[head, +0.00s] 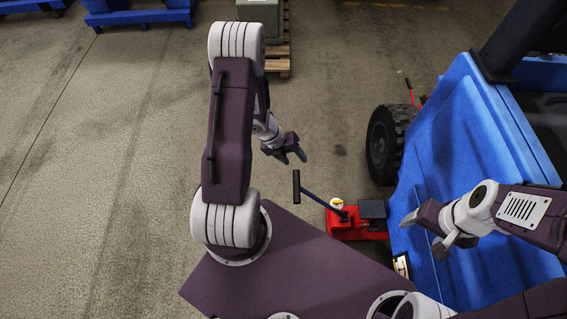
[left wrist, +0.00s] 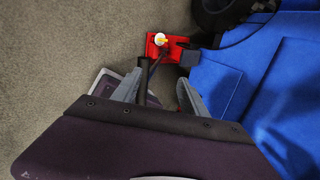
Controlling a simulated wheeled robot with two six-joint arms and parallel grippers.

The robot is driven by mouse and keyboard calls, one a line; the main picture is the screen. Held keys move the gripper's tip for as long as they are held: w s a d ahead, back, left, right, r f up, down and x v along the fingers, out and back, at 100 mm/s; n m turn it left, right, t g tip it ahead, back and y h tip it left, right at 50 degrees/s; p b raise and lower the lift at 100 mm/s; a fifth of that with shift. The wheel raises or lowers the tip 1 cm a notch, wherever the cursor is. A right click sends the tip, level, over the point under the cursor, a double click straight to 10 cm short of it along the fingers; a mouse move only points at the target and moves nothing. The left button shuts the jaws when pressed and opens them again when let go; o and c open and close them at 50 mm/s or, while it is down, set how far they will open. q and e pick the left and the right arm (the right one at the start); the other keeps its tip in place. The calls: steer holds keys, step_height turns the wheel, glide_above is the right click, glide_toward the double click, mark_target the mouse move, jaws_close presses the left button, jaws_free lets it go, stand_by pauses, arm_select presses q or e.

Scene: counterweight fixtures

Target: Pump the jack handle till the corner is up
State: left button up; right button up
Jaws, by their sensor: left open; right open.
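The red floor jack (head: 345,230) sits on the floor beside the blue vehicle (head: 460,130), with a dark block on its right end. Its handle has a thin rod and a black crosswise grip (head: 297,187), pointing left. My left gripper (head: 293,156) is open, just beyond the grip in the head view. In the left wrist view the dark handle (left wrist: 143,78) shows between the open fingers, close to the left finger; contact cannot be told. My right gripper (head: 424,232) is open and empty in front of the vehicle's blue side. Whether the jack touches the vehicle is hidden.
A black tyre (head: 384,145) stands behind the jack. A grey-green case (head: 262,14) rests on a wooden pallet (head: 278,62) at the back. Blue racks (head: 138,14) stand at the far left. The concrete floor on the left is clear.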

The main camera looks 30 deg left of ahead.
mark_target(294, 176)
arm_select(q)
steer(key=shift+n, duration=0.6)
steer(key=f+b, duration=0.2)
steer(key=f, duration=0.1)
steer(key=d+f+b, duration=0.1)
steer(key=f+b, duration=0.2)
steer(key=f, duration=0.1)
steer(key=s+f+b, duration=0.1)
steer(key=f+b, duration=0.2)
steer(key=shift+s+d+f, duration=0.1)
steer(key=shift+d+f, duration=0.25)
steer(key=shift+d, duration=0.05)
steer(key=shift+w+d+f+b, duration=0.2)
steer(key=shift+d+f+b, duration=0.1)
steer(key=shift+f+b, duration=0.15)
arm_select(e)
step_height(294, 176, down, 10)
steer(key=shift+s+d, duration=0.3)
steer(key=shift+d, duration=0.05)
arm_select(q)
jaws_close()
